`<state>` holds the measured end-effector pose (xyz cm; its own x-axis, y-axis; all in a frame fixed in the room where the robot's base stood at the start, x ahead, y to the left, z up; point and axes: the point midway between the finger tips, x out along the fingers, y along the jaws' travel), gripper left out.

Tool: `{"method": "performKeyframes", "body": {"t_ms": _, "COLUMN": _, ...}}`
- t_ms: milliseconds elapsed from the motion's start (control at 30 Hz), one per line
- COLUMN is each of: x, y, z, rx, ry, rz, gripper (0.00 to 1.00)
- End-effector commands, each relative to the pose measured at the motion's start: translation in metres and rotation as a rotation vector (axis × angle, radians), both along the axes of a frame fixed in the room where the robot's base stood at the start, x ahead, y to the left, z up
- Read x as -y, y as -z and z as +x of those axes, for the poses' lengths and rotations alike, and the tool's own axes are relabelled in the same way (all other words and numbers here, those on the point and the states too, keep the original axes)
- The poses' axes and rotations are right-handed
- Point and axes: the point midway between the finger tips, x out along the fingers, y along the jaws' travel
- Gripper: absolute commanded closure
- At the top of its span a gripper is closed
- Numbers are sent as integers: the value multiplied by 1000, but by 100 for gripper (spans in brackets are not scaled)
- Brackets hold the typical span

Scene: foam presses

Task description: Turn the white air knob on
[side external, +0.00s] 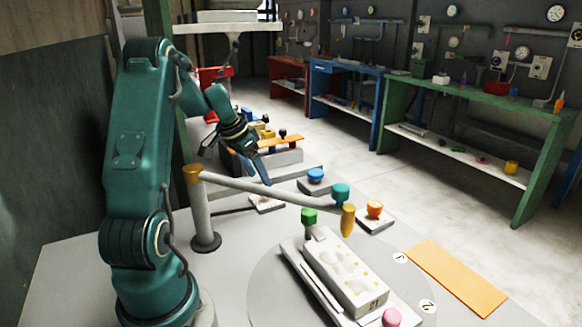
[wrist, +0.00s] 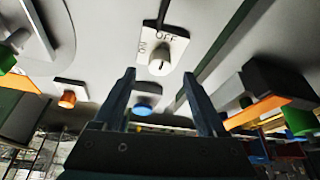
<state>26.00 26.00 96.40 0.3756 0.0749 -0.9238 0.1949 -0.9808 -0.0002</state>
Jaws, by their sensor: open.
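The white air knob (wrist: 159,66) shows in the wrist view on a white plate (wrist: 176,46) marked OFF at the top and, it seems, ON at the left. A small dark mark is on the knob's face. In the side view a pale plate (side external: 267,204) lies on the table behind the lever arm; the knob there is too small to make out. My gripper (wrist: 158,74) is open and empty, with the knob between its fingertips in the picture. In the side view my gripper (side external: 236,169) is above the table, apart from the plate.
A lever arm with a teal knob (side external: 340,194) and yellow handle (side external: 348,222) reaches across from a grey post (side external: 203,215). A blue button (side external: 315,175), an orange knob (side external: 374,209) and a white mould (side external: 345,275) stand nearby. An orange sheet (side external: 457,277) lies at right.

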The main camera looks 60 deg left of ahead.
Motion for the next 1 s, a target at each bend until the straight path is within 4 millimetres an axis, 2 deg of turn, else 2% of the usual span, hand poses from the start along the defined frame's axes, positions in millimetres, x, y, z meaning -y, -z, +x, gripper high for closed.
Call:
{"method": "performKeyframes", "body": {"t_ms": 100, "x": 0, "y": 16, "z": 6, "rx": -3, "ry": 2, "rz": -4, "gripper": 26}}
{"method": "performKeyframes", "body": {"t_ms": 300, "x": -2, "y": 34, "z": 14, "rx": -1, "ry": 0, "rz": -3, "gripper": 26}}
{"method": "performKeyframes", "body": {"t_ms": 633, "x": -3, "y": 39, "z": 16, "rx": 0, "ry": 1, "rz": 0, "gripper": 26}}
{"method": "performKeyframes", "body": {"t_ms": 667, "x": -3, "y": 39, "z": 16, "rx": 0, "ry": 1, "rz": 0, "gripper": 30}}
{"method": "performKeyframes", "body": {"t_ms": 700, "x": -3, "y": 39, "z": 16, "rx": 0, "ry": 1, "rz": 0, "gripper": 45}}
{"method": "performKeyframes", "body": {"t_ms": 833, "x": -3, "y": 38, "z": 16, "rx": 0, "ry": 0, "rz": 0, "gripper": 95}}
{"method": "performKeyframes", "body": {"t_ms": 867, "x": -3, "y": 38, "z": 16, "rx": 0, "ry": 0, "rz": 0, "gripper": 100}}
{"method": "performKeyframes", "body": {"t_ms": 1000, "x": -3, "y": 38, "z": 16, "rx": 0, "ry": -2, "rz": 0, "gripper": 100}}
